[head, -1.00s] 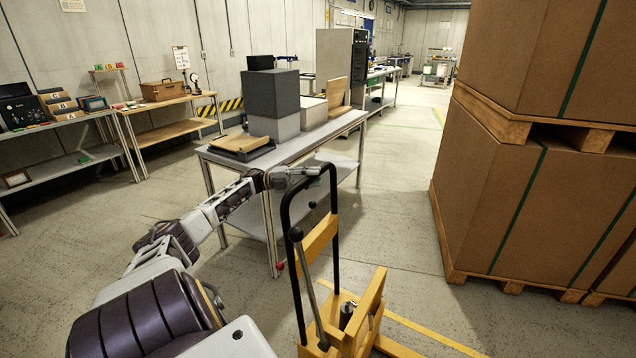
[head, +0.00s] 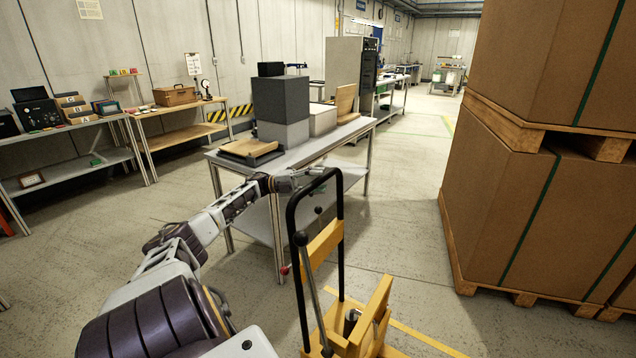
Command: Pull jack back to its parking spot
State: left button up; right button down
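The jack (head: 325,245) is a yellow frame with a black hoop handle and a grey lever with a dark knob. It stands upright on the floor at bottom centre in the head view, its lower part cut off by the picture edge. My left gripper (head: 318,172) reaches in from the left and meets the top bar of the black handle. It looks shut on that bar, though the fingers are small and partly hidden. A yellow floor line (head: 422,338) runs beside the jack at lower right. My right gripper is not in view.
A metal table (head: 352,131) with grey boxes stands close beyond my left arm. Large strapped cartons (head: 492,190) on a wooden pallet (head: 462,268) stand to the right. Shelves (head: 70,170) line the left wall. Open floor (head: 410,170) runs between table and cartons.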

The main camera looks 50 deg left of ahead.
pick_arm(q)
jog(key=shift+d, duration=0.15)
jog(key=shift+f, duration=0.1)
jog(key=v, duration=1.2)
dwell(0.6)
dwell(0.8)
